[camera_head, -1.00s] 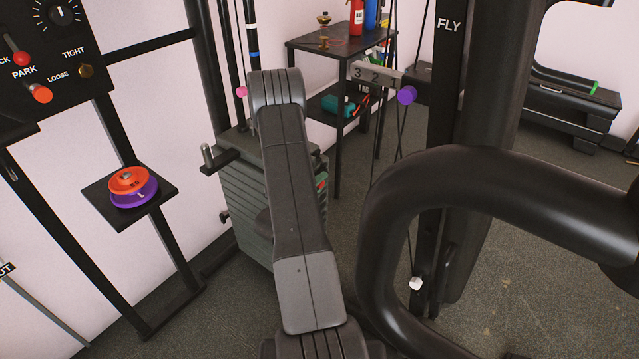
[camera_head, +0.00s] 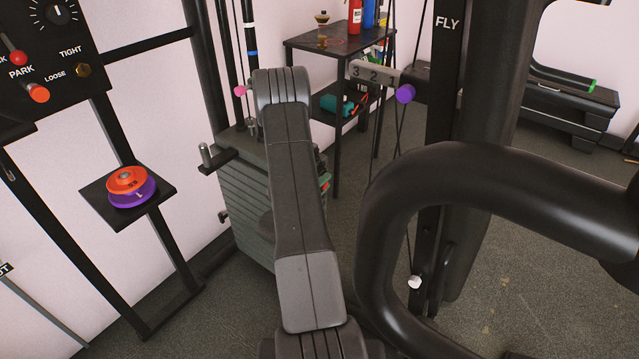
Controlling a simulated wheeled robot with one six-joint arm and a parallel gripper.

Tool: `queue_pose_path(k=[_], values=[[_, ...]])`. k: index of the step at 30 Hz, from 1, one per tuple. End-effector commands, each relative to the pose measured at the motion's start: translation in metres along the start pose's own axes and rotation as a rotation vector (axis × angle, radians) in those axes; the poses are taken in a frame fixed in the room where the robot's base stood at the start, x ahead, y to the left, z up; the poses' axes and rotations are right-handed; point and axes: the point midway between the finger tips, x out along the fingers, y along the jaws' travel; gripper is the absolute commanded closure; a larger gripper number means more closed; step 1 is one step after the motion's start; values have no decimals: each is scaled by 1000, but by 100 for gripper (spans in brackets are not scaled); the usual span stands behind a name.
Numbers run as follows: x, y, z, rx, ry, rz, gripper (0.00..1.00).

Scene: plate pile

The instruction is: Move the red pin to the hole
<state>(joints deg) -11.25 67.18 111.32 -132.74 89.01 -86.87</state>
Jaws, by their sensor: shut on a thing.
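My arm rises through the middle of the head view and bends down behind itself at the weight stack (camera_head: 250,205). My gripper is hidden behind the arm, so its jaws do not show. A small red and green bit (camera_head: 326,181) shows at the stack's right edge, just past my arm; I cannot tell whether it is the red pin. No hole can be made out on the visible side of the stack. A numbered plate (camera_head: 372,74) with a purple knob (camera_head: 405,93) at its right end is behind and right of the arm.
A thick black curved bar (camera_head: 375,215) fills the near right, with the FLY post (camera_head: 440,130) behind it. A small shelf (camera_head: 95,200) at left holds orange and purple discs (camera_head: 130,187). A control panel (camera_head: 50,45) is at upper left. A cluttered black table (camera_head: 310,42) stands behind.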

Motion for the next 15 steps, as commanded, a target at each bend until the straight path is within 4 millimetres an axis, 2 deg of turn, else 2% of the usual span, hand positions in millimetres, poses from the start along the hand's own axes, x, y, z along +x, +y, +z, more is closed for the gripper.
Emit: queue_pose_path(k=[15], values=[[0,-2,-27,0,2,0,100]])
